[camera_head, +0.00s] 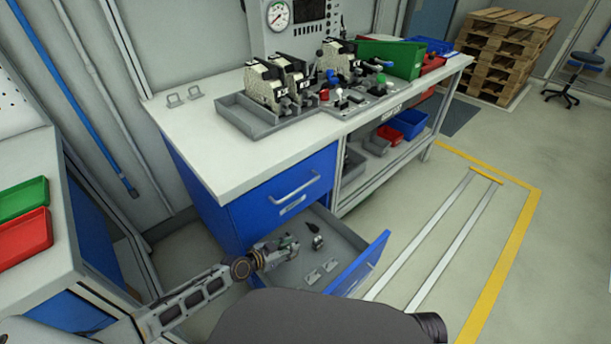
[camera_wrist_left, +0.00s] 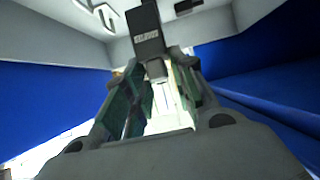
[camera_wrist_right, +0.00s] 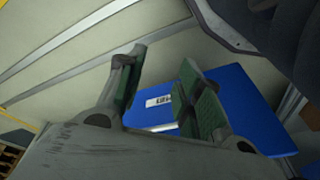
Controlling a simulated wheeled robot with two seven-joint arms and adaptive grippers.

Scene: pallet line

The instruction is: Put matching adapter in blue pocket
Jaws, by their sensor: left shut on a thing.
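My left gripper (camera_head: 292,246) reaches down into the open drawer (camera_head: 345,240) of the blue cabinet. In the left wrist view its fingers (camera_wrist_left: 160,95) are shut on a dark adapter (camera_wrist_left: 147,35) with a small pale label. A dark part (camera_head: 316,238) shows just past the fingertips in the head view. Two small pale pieces (camera_head: 313,276) lie on the drawer floor. My right gripper (camera_wrist_right: 160,90) is open and empty, with the blue drawer front (camera_wrist_right: 235,105) behind it. I cannot make out a blue pocket for certain.
The white worktop (camera_head: 195,140) above the drawer carries a grey tray (camera_head: 240,115) with black-and-white units and a fixture with coloured knobs. A green bin (camera_head: 395,57) stands behind. Another bench with red (camera_head: 25,238) and green trays is at left.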

